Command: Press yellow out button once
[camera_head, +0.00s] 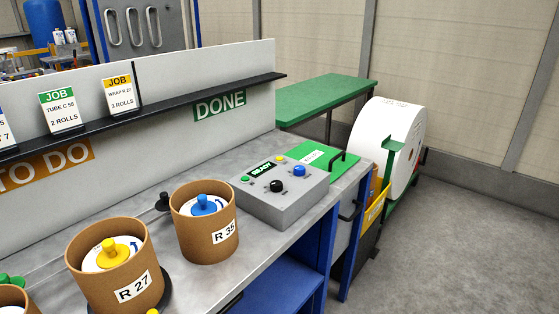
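A grey control box (284,199) sits on the metal workbench near its right end. Its sloped top carries a dark panel with a green READY display (262,169). A small yellow button (279,159) is at the far edge of the top, right of the display. A green button (245,178) is at the left. A black knob (277,186) and a blue knob (299,171) stand in front of the display. Any lettering beside the yellow button is too small to read. Neither of my grippers shows in the view.
Brown tubs marked R 27 (132,287) and R 35 (223,232) stand left of the box. A white board (240,65) with a black ledge stands behind. A large white roll (400,125) is beyond.

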